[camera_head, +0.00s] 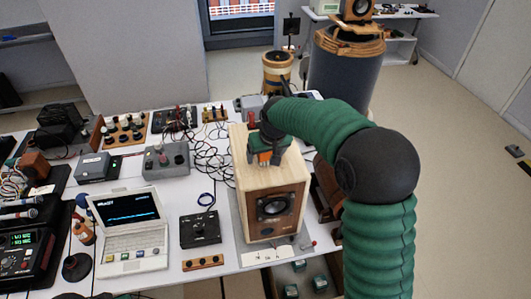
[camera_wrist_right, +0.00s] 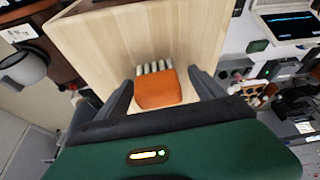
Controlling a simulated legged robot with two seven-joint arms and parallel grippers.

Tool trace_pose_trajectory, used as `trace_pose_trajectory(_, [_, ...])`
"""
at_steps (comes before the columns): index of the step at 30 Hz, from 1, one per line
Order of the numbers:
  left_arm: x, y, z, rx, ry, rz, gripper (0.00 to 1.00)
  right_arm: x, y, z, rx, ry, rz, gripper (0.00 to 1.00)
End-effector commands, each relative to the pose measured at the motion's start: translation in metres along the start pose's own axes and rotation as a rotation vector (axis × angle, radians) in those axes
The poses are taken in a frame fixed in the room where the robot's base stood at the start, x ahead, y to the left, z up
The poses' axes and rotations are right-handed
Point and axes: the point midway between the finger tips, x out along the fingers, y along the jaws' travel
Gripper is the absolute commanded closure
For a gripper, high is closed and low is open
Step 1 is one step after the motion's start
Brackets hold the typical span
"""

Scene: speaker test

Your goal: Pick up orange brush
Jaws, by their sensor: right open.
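The orange brush (camera_wrist_right: 158,92) with pale bristles lies on top of a light wooden speaker box (camera_wrist_right: 90,40). In the wrist view my right gripper (camera_wrist_right: 162,80) is open, with one dark finger on each side of the brush; I cannot tell whether they touch it. In the head view the right gripper (camera_head: 265,146) is over the top of the speaker box (camera_head: 241,170). A little orange shows under it there, and most of the brush is hidden by the gripper. My left gripper is not in view.
The white table (camera_head: 165,200) is crowded with a laptop (camera_head: 130,225), a black control box (camera_head: 200,230), a grey box (camera_head: 167,160) and tangled cables (camera_head: 210,150). A dark barrel (camera_head: 345,75) stands behind my right arm. Open floor lies at the right.

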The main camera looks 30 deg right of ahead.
Motion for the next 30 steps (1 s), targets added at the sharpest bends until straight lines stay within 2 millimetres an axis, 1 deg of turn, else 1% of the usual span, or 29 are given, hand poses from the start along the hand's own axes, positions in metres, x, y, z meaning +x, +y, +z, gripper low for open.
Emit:
trace_pose_trajectory(5, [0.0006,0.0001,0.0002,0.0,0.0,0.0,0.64,0.0002,0.0002,0.0004,0.0,0.001,0.0,0.22])
trace_pose_trajectory(8, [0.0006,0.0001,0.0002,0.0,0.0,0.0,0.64,-0.0003,0.0002,0.0005,0.0,0.002,0.0,0.34])
trace_pose_trajectory(21, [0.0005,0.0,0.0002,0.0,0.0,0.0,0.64,0.0,0.0,0.0001,-0.001,0.001,0.0,0.91])
trace_pose_trajectory(22, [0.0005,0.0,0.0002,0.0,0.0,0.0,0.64,-0.0001,0.0,0.0002,-0.001,0.001,0.0,0.94])
trace_pose_trajectory(30, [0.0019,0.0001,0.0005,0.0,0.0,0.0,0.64,-0.0029,0.0002,-0.001,-0.001,0.001,0.001,0.95])
